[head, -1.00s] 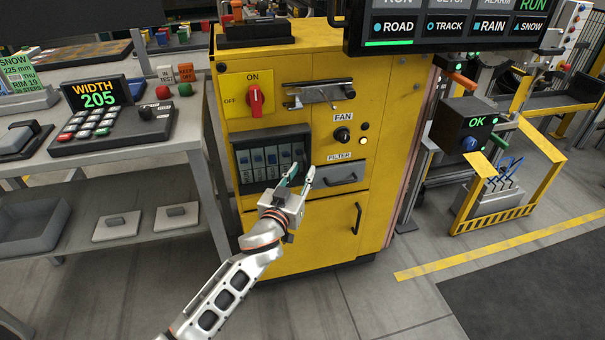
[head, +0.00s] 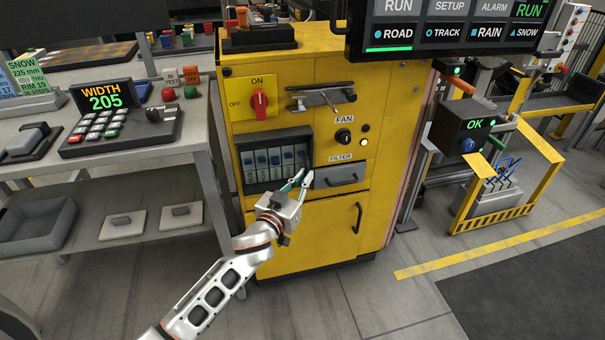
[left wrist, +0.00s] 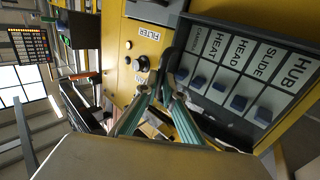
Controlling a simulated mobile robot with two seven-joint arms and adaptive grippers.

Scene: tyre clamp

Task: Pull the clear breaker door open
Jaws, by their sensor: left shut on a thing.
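The breaker panel (head: 247,172) is a dark-framed box on the yellow cabinet's front, with a row of blue breakers behind its clear door. The door is hard to make out, and I cannot tell how far it stands from the frame. In the left wrist view the breakers (left wrist: 238,103) show close up, beside labels such as HUB, SLIDE and HEAD. My left gripper (head: 301,180) is at the panel's lower right corner, its teal-padded fingers (left wrist: 157,97) closed at a dark bar beside the breakers, seemingly the door's handle (left wrist: 172,66). The exact contact is partly hidden. My right gripper is out of view.
The yellow cabinet (head: 300,220) also carries a red switch (head: 260,102), a fan knob (head: 343,136) and a filter drawer (head: 342,178) just right of my gripper. A grey workbench (head: 195,150) stands close on the left. Floor in front right is clear.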

